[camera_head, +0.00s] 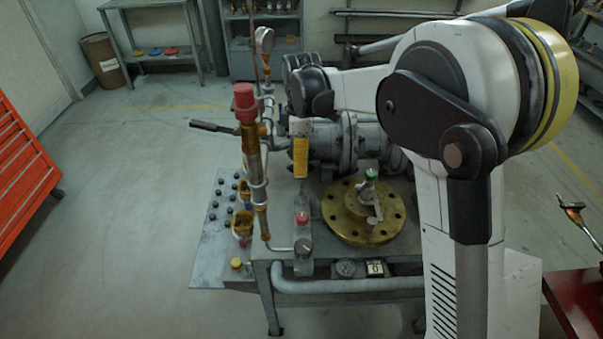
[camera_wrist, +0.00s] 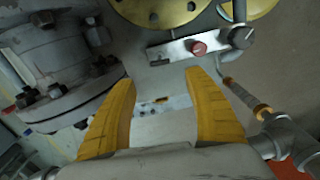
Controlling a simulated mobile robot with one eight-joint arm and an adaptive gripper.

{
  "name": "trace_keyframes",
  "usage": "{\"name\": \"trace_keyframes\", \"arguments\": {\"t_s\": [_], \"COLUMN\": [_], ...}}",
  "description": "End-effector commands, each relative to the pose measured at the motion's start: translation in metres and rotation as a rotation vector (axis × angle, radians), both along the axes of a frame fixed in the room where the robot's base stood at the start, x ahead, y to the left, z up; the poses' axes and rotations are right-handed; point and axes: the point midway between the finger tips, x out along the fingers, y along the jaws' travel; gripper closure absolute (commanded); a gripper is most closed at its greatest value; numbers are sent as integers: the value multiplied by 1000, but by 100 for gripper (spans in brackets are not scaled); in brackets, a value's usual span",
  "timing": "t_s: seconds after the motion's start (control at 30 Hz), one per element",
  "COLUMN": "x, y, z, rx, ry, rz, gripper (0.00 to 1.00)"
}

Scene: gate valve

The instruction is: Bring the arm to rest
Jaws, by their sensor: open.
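My gripper (camera_wrist: 162,110) shows in the wrist view with two yellow fingers spread apart and nothing between them. In the head view a yellow finger of my gripper (camera_head: 301,158) hangs above the valve bench, close to the grey flanged pipe. My white arm reaches in from the right and bends over the bench. The grey valve body (camera_wrist: 65,55) is left of the fingers in the wrist view. The red button on its metal plate (camera_wrist: 198,48) lies beyond the fingertips. In the head view the red button (camera_head: 302,218) stands near the bench's front.
A brass flange (camera_head: 362,212) lies on the bench (camera_head: 340,255). A vertical pipe with a red cap (camera_head: 244,100) rises at the left, with a lever (camera_head: 213,127) sticking out. An orange tool cabinet (camera_head: 22,165) stands far left. The floor between is clear.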

Motion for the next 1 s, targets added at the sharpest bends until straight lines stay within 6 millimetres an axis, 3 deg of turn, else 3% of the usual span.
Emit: {"name": "trace_keyframes", "arguments": {"t_s": [0.67,0.83,1.0], "x": [-4,-33,-87], "y": [-4,-31,-68], "z": [17,54,95], "rx": [3,26,84], "ry": [-10,-82,-196], "rz": [-26,-202,-490], "gripper": [39,39,39]}}
